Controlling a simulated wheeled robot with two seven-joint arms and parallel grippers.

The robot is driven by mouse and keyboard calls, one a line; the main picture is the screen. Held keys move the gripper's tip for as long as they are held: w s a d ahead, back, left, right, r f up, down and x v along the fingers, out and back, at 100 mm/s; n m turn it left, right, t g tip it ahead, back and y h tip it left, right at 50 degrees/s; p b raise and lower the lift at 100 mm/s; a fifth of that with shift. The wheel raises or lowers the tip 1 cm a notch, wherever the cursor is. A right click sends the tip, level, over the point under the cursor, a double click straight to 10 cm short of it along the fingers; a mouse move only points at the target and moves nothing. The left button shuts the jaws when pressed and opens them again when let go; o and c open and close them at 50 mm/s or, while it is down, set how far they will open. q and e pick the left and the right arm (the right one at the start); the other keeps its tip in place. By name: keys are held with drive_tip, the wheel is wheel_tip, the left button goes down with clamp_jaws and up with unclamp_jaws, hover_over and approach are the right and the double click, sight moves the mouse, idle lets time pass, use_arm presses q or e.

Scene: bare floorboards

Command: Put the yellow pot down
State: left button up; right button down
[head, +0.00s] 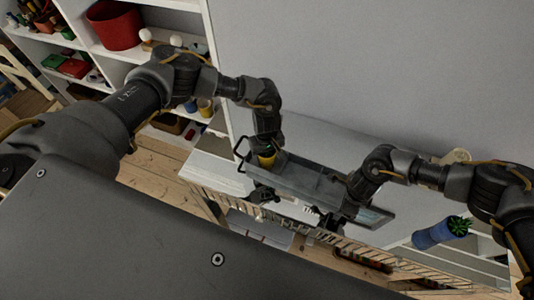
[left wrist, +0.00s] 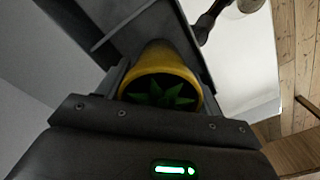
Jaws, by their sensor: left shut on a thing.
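The yellow pot (head: 267,161) with a dark green spiky plant is held at my left gripper (head: 266,152). In the left wrist view the yellow pot (left wrist: 160,62) sits between the fingers, its round opening and green leaves facing the camera. The left gripper is shut on it. The pot is over or in the left end of a long grey tray (head: 310,178); I cannot tell whether it touches the bottom. My right gripper (head: 340,208) is at the tray's right part, dark and small; its fingers are not clear.
The tray is over a white surface (head: 215,172) against a grey wall. A blue pot (head: 430,237) with a green plant lies tilted at the right. White shelves at the upper left hold a red bin (head: 115,27) and several small things. Wooden floor shows at the left.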

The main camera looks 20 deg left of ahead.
use_arm(q)
drive_tip(key=shift+f, duration=0.1)
drive_tip(key=o, duration=1.3)
wheel_tip(320, 180, up, 12)
drive_tip(key=shift+r, duration=0.2)
use_arm(e)
drive_tip(key=c, duration=1.6)
unclamp_jaws()
drive_tip(key=shift+r, duration=0.1)
